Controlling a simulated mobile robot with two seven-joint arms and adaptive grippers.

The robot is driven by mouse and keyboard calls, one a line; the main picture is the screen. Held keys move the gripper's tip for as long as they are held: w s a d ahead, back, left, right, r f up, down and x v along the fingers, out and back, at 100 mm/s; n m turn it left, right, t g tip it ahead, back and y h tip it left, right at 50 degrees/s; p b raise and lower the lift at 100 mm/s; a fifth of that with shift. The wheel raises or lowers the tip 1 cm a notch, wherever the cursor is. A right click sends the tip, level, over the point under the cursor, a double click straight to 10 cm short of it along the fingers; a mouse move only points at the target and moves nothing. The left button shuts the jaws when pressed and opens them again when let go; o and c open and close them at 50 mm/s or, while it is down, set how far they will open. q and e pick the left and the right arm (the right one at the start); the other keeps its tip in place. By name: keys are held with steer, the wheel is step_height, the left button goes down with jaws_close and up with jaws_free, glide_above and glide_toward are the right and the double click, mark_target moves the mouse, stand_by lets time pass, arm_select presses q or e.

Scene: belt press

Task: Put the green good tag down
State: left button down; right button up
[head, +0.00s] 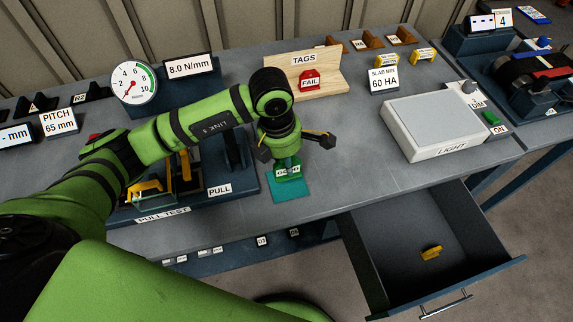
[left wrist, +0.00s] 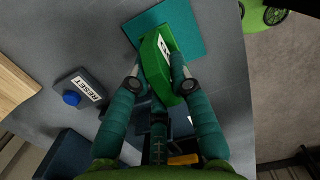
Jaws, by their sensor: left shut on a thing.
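The green good tag (head: 289,171) is between the fingers of my left gripper (head: 288,160), its white label partly covered. In the left wrist view the green tag (left wrist: 154,62) lies between the two fingertips of the left gripper (left wrist: 161,86), which is shut on it. A teal mat (head: 291,191) lies directly under the tag on the bench; it also shows in the left wrist view (left wrist: 188,28). I cannot tell whether the tag touches the mat. My right gripper is in neither view.
A wooden TAGS stand (head: 330,68) holds a red FAIL tag (head: 309,80) behind the gripper. The pull test rig (head: 219,190) is to the left, a light box (head: 431,120) to the right. An open drawer (head: 460,225) holds a small yellow piece (head: 430,253).

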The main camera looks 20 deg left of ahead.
arm_select(q)
step_height(320, 180, down, 3)
steer(key=shift+f+p, duration=0.15)
steer(key=shift+p, duration=0.6)
steer(key=shift+f, duration=0.4)
steer(key=shift+f, duration=0.15)
steer(key=c, duration=1.1)
jaws_free()
